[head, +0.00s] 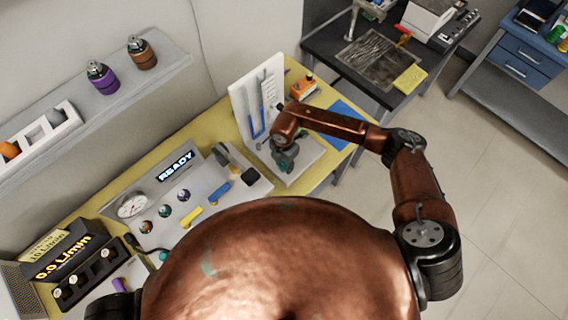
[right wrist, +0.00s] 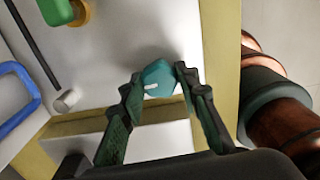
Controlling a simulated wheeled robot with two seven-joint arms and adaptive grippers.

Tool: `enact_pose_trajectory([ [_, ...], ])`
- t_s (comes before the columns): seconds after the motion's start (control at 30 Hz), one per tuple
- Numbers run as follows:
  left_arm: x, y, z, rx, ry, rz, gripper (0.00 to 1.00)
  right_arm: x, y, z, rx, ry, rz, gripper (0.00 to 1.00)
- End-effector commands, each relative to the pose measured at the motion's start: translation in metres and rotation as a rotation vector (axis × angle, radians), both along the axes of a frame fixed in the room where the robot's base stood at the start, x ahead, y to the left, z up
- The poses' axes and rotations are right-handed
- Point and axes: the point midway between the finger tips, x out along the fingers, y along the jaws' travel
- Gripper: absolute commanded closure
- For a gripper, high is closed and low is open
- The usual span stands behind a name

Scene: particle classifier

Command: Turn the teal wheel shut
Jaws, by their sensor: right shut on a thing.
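The teal wheel (right wrist: 158,79) shows in the right wrist view as a small faceted knob with a white mark on its face. My right gripper (right wrist: 159,76) has its fingertips on either side of the wheel and is shut on it. In the head view, my right gripper (head: 285,158) is low at the white stand on the bench, and I cannot clearly tell the wheel from the gripper there. My left gripper is not in view.
The white upright panel (head: 257,98) with blue tubing stands behind my gripper. A console with a READY display (head: 175,165) and an orange device (head: 303,87) are nearby.

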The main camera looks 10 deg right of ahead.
Motion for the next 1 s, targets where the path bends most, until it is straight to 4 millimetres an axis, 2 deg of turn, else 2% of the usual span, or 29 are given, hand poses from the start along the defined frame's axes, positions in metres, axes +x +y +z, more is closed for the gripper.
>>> enact_pose_trajectory([
  [0.37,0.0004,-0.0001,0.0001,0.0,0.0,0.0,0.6,-0.0002,0.001,0.0002,0.002,0.0,-0.002,0.94],
  [0.4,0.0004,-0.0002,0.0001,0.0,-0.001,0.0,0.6,-0.0002,0.0009,0.0002,0.002,0.0,-0.002,0.68],
  [0.6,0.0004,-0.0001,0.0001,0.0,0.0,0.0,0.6,-0.0001,0.0006,0.0002,0.001,0.0,-0.002,0.54],
  [0.87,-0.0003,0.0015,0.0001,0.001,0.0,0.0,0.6,0.0,0.0002,0.0003,0.001,0.0,-0.002,0.53],
  [1.0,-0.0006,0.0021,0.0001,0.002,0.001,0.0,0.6,0.0005,0.0003,0.0078,0.001,0.0,-0.002,0.53],
])
